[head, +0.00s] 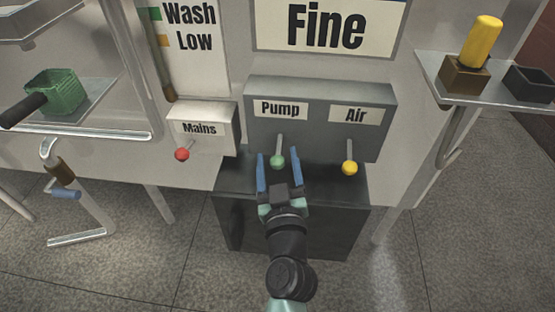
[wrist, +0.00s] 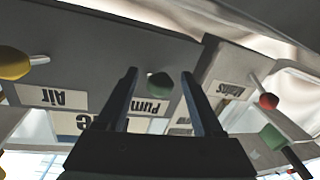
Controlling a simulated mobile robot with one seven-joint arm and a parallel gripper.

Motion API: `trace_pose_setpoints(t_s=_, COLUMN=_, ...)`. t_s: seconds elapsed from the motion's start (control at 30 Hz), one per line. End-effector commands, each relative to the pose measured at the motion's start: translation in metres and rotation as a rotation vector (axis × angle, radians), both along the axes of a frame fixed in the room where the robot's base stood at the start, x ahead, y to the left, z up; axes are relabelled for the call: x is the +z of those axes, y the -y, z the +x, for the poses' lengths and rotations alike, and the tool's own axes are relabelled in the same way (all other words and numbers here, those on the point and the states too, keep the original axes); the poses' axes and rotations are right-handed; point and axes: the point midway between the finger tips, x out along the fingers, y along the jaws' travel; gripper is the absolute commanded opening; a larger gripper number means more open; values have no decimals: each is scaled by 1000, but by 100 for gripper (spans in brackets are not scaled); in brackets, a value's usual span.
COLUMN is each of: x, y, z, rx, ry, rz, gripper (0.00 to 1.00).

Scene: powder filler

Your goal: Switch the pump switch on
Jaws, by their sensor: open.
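The pump switch (head: 278,158) is a lever with a green ball knob, hanging down below the "Pump" label (head: 280,109) on the grey control box (head: 320,93). My gripper (head: 279,156) is open, with its two blue fingers on either side of the green knob in the head view. In the wrist view the green knob (wrist: 160,86) shows between the two dark fingers (wrist: 159,75), near the tips. I cannot tell whether either finger touches it.
The air switch (head: 349,167) with a yellow knob is close on the right. The mains switch (head: 182,154) with a red knob is on the left. A dark cabinet (head: 345,225) stands below. A shelf (head: 430,70) with a yellow-topped object (head: 483,42) juts out at right.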

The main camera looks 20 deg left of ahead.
Motion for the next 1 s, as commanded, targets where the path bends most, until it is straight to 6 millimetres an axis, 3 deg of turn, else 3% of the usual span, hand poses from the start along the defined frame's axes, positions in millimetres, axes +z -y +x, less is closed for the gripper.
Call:
trace_pose_setpoints(t_s=0.2, x=0, y=0, z=0, rx=1, ry=0, rz=0, gripper=68)
trace_pose_setpoints(t_s=0.6, x=0, y=0, z=0, rx=0, ry=0, rz=0, gripper=0)
trace_pose_setpoints(t_s=1.0, x=0, y=0, z=0, rx=0, ry=-1, rz=0, gripper=0)
